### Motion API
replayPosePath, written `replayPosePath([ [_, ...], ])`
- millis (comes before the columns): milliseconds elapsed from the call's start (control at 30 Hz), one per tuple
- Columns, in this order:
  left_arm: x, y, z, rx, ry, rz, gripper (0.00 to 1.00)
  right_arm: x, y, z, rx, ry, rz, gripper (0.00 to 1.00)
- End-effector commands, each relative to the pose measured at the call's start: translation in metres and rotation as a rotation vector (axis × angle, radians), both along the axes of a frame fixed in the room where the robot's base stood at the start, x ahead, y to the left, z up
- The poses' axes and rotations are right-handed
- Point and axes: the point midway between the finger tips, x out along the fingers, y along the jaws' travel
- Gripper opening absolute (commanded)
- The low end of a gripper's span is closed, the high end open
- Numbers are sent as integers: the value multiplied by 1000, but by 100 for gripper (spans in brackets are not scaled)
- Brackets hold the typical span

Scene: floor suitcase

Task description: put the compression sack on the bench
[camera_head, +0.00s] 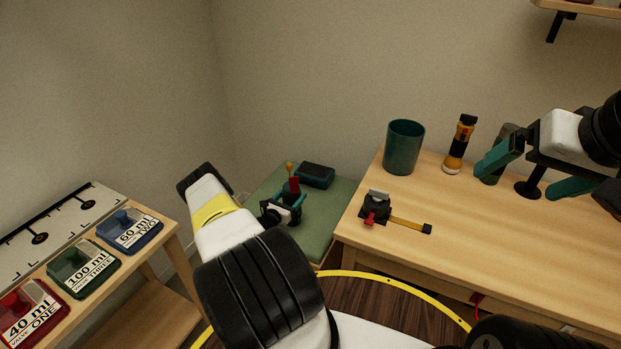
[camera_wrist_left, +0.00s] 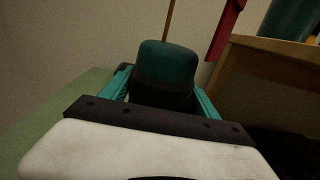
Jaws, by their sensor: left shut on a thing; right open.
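My left gripper (camera_head: 296,202) is low over the green-topped bench (camera_head: 325,232). In the left wrist view it is shut on a dark teal, rounded thing with a black lower part, which I take for the compression sack (camera_wrist_left: 165,62). The teal fingers lie along its sides. In the head view, a dark teal block (camera_head: 316,173) lies at the back of the bench, close to those fingertips; I cannot tell whether it is the held thing.
The wooden table (camera_head: 500,235) holds a teal cup (camera_head: 403,148), a flashlight (camera_head: 459,146) and a black buckle with an orange strap (camera_head: 376,207). A red and orange thing (camera_head: 294,184) shows beside the left gripper. Labelled trays (camera_head: 85,268) stand at left.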

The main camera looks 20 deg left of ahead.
Motion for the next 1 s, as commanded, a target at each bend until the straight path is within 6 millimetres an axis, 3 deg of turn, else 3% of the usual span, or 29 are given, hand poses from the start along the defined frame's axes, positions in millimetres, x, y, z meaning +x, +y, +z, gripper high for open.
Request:
replayPosePath([
  [267, 0, 0, -1, 0, -3, 1, 13, 0, 0, 0, 0, 0, 0, 95],
  [300, 0, 0, -2, 0, -1, 0, 76, 0, 0, 0, 0, 0, 0, 95],
  [400, 0, 0, -1, 0, -1, 0, 92, 0, 0, 0, 0, 0, 0, 95],
  [767, 0, 0, 2, 1, -1, 0, 92, 0, 0, 0, 0, 0, 0, 95],
  [1000, -40, 7, 0, -2, 2, 4, 92, 0, 0, 0, 0, 0, 0, 95],
])
